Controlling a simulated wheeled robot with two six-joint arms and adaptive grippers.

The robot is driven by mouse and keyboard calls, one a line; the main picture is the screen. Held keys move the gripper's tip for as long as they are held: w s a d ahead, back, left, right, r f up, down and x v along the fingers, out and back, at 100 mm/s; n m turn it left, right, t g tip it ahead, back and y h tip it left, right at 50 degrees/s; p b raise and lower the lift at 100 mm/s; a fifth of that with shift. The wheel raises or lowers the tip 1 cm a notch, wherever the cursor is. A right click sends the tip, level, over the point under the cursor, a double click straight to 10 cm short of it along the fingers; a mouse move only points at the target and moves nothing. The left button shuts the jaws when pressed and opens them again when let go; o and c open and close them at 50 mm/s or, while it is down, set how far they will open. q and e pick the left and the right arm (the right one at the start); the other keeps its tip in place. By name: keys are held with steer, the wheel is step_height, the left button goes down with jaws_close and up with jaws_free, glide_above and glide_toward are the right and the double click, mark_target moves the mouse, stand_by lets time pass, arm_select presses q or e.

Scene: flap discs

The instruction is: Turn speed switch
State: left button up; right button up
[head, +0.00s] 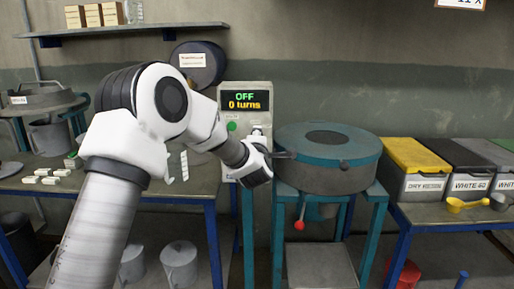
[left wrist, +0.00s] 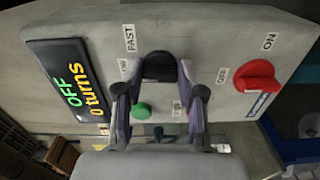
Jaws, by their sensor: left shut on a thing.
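The speed switch (left wrist: 160,65) is a black knob on the grey control box (head: 246,97), with a FAST label beside it in the left wrist view. My left gripper (left wrist: 159,92) has its two fingers on either side of the knob and is shut on it. In the head view my left wrist hides the knob and most of the lower panel. The display (head: 245,100) reads OFF and 0 turns; it also shows in the left wrist view (left wrist: 76,82). My right gripper is in neither view.
A red ON/OFF switch (left wrist: 257,76) and a green button (left wrist: 141,110) are near the knob. A round teal-rimmed machine (head: 328,160) stands right of the box. Labelled bins (head: 420,185) and a yellow scoop (head: 467,205) are farther right.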

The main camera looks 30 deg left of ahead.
arm_select(q)
steer(key=shift+n+b, duration=0.3)
steer(key=shift+n, duration=0.1)
steer(key=o, duration=1.1)
steer(key=shift+a, duration=0.1)
steer(key=v, duration=1.2)
